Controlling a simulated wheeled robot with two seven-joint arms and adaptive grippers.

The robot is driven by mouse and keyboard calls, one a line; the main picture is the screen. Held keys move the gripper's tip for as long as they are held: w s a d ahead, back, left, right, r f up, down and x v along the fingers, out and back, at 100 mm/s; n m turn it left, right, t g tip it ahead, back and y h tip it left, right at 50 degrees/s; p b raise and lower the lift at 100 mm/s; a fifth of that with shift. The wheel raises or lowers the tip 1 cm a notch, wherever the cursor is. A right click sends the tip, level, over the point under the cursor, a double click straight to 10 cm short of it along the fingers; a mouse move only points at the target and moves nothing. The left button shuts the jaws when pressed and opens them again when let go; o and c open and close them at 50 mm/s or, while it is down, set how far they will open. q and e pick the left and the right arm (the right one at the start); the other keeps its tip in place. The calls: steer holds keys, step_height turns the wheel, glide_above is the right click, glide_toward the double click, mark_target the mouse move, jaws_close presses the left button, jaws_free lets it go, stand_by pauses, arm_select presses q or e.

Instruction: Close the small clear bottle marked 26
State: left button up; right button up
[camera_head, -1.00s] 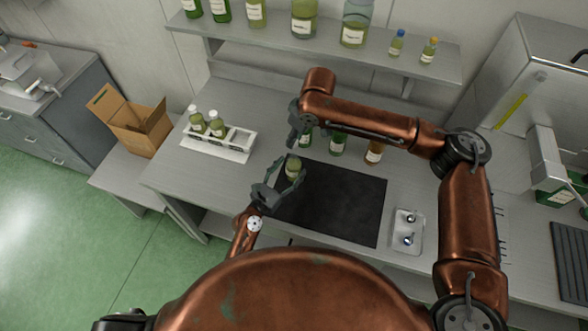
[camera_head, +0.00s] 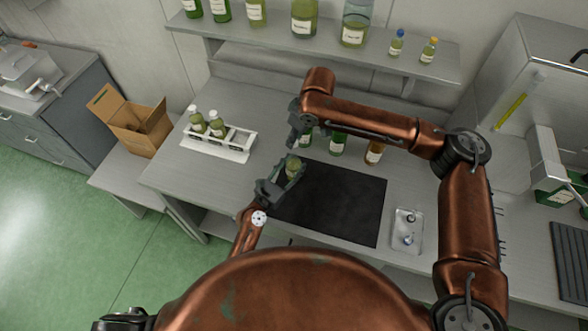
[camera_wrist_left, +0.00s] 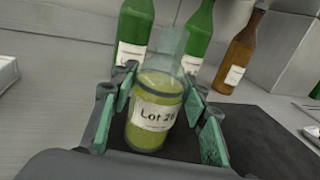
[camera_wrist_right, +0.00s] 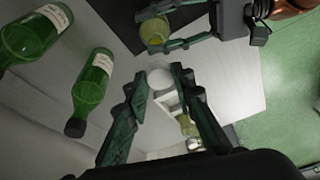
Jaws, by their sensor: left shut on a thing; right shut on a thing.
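The small clear bottle marked "Lot 26" (camera_wrist_left: 158,112) holds yellow-green liquid and stands upright near the left edge of the black mat (camera_head: 335,205). Its clear neck shows no cap in the left wrist view. My left gripper (camera_head: 284,180) is shut on its body from the near side; its fingers flank the bottle in the left wrist view. My right gripper (camera_wrist_right: 160,82) is shut on a round white cap (camera_wrist_right: 160,76). In the head view the right gripper (camera_head: 294,138) is behind and above the bottle, and the cap cannot be made out there.
Green bottles (camera_head: 338,143) and a brown bottle (camera_head: 374,152) stand behind the mat. A white rack (camera_head: 232,153) with two white-capped bottles is at left, beside an open cardboard box (camera_head: 133,125). A small metal tray (camera_head: 407,245) lies right of the mat. A bottle shelf (camera_head: 276,50) runs above.

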arm_select(q)
jaws_close()
arm_select(e)
glide_above(293, 155)
steer(key=shift+s+d+f, duration=0.1)
steer(key=shift+d+f, duration=0.05)
steer(key=shift+f, duration=1.05)
steer(key=shift+s+d+f, duration=0.1)
steer(key=shift+d+f, duration=0.05)
steer(key=shift+f, duration=1.05)
steer(key=shift+f, duration=0.9)
steer(key=shift+f, duration=0.55)
